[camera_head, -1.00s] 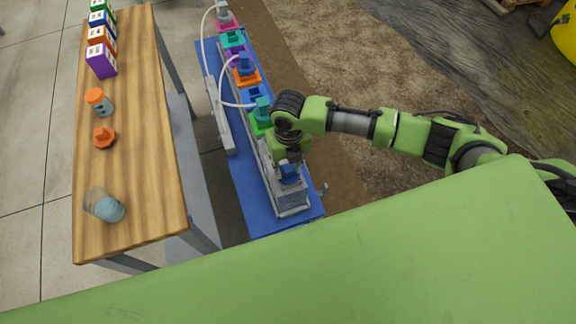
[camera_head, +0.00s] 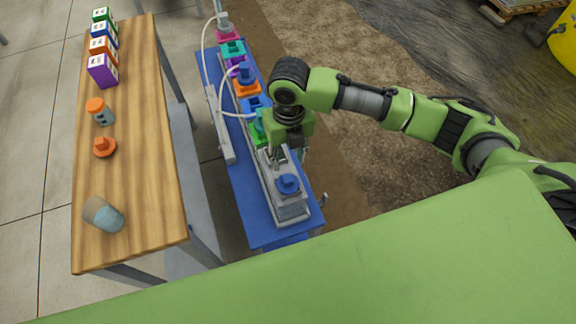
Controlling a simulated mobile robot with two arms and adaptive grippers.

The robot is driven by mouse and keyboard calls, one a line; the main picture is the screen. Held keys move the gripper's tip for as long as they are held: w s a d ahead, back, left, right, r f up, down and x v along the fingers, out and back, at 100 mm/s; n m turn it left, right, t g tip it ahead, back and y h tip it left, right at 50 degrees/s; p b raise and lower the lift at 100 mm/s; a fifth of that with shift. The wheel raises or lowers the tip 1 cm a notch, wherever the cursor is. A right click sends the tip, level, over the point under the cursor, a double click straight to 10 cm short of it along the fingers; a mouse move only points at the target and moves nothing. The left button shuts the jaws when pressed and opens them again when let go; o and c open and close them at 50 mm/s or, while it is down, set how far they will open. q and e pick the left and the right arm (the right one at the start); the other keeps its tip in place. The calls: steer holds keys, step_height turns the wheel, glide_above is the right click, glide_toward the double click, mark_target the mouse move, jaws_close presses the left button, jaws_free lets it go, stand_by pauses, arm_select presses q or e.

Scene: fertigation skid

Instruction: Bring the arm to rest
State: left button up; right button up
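My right arm comes in from the right, and its wrist is above the blue skid bench (camera_head: 262,232). My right gripper (camera_head: 276,158) points down over the grey rail on the bench. Its fingers are small and partly hidden by the wrist, so I cannot tell whether they are open or shut. A blue knob (camera_head: 287,184) sits on the grey near end of the rail, in front of the gripper and apart from it. My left gripper is not in view.
Several coloured fittings, including an orange one (camera_head: 246,88), line the bench behind the gripper, with white hoses. A wooden table (camera_head: 150,190) on the left holds boxes, an orange-capped bottle (camera_head: 99,110), an orange cap (camera_head: 104,146) and a tipped jar (camera_head: 103,214).

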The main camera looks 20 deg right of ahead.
steer(key=shift+r, duration=0.7)
steer(key=shift+s, duration=0.1)
